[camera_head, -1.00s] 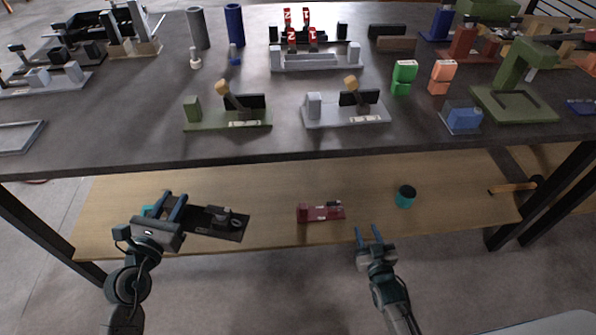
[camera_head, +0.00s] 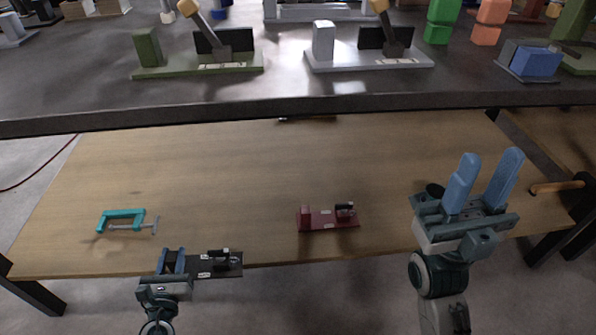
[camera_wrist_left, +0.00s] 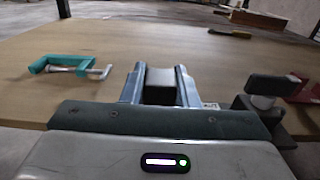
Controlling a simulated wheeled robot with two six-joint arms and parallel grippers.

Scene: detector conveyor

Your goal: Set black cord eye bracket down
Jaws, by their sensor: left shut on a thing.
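The black cord eye bracket (camera_head: 228,266) is a flat dark plate with raised fittings, at the front edge of the wooden lower shelf in the head view. My left gripper (camera_head: 173,260) is shut on its left end. In the left wrist view a black block of the bracket (camera_wrist_left: 160,84) sits between the two fingers. I cannot tell whether the plate touches the shelf. My right gripper (camera_head: 484,178) is open and empty, fingers pointing up, in front of the shelf's right part.
A teal clamp (camera_head: 122,219) lies on the wooden shelf (camera_head: 220,180) left of the bracket. A red bracket (camera_head: 328,219) stands to its right. The dark upper table (camera_head: 290,92) overhangs the shelf. The shelf's middle is clear.

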